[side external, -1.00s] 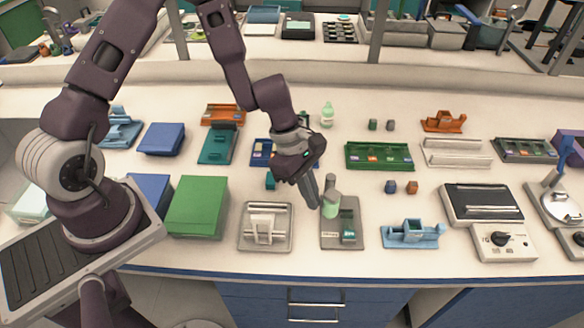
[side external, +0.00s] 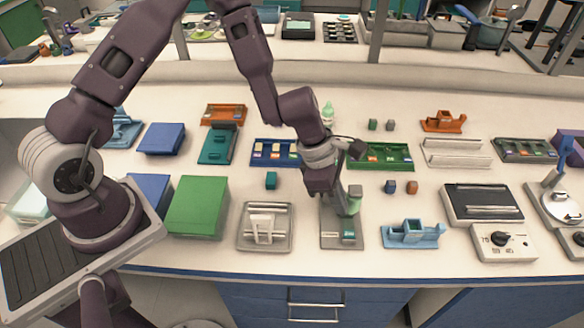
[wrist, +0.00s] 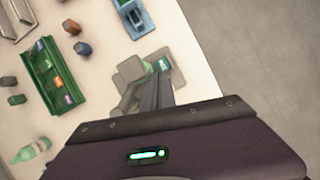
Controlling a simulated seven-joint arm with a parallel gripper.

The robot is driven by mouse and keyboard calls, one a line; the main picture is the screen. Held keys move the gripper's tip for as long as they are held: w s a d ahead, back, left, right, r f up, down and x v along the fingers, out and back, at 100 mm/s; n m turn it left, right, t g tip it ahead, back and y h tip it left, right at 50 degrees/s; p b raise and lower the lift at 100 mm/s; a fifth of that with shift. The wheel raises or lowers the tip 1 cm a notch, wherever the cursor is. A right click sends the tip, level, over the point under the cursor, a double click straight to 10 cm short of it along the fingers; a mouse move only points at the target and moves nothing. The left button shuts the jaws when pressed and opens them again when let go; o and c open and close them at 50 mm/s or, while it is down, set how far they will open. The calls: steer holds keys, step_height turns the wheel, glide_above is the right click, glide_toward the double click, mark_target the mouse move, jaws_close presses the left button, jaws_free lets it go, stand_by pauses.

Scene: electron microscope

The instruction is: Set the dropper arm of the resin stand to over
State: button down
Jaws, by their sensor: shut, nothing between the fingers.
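The resin stand (side external: 342,238) is a grey plate near the table's front edge. Its dropper arm carries a pale green bottle with a grey top (side external: 354,198), above the right part of the plate, on the side of the small dark green block (side external: 348,232). My gripper (side external: 343,207) is shut and empty, its fingers pointing down just left of the bottle; whether they touch it I cannot tell. In the wrist view the shut fingers (wrist: 155,88) overlap the stand (wrist: 131,69) and hide part of it.
A grey holder (side external: 265,236) stands to the left and a light blue fixture (side external: 412,234) to the right. A green tray (side external: 385,157) lies behind, with small blue and orange blocks (side external: 411,187) in front of it. The front table edge is close.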

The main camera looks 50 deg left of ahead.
steer(key=shift+w+d, duration=0.1)
stand_by(0.4)
steer(key=s+a+r, duration=0.2)
steer(key=s+r, duration=0.5)
steer(key=r, duration=0.2)
steer(key=shift+s+a+r, duration=0.15)
steer(key=shift+s+a, duration=0.05)
step_height(320, 180, up, 8)
steer(key=s+a+m+t, duration=0.1)
steer(key=s+m, duration=0.1)
steer(key=m, duration=0.7)
steer(key=s+a+r+m+t+y, duration=0.1)
steer(key=s+a+r+m+y, duration=0.1)
steer(key=s+a+r+m, duration=0.3)
steer(key=s+a+r+m+t+y, duration=0.1)
steer(key=s+a+r+m, duration=0.4)
steer(key=s+m, duration=0.4)
steer(key=shift+a+m+y, duration=0.4)
steer(key=shift+a+m, duration=0.1)
steer(key=shift+a, duration=0.25)
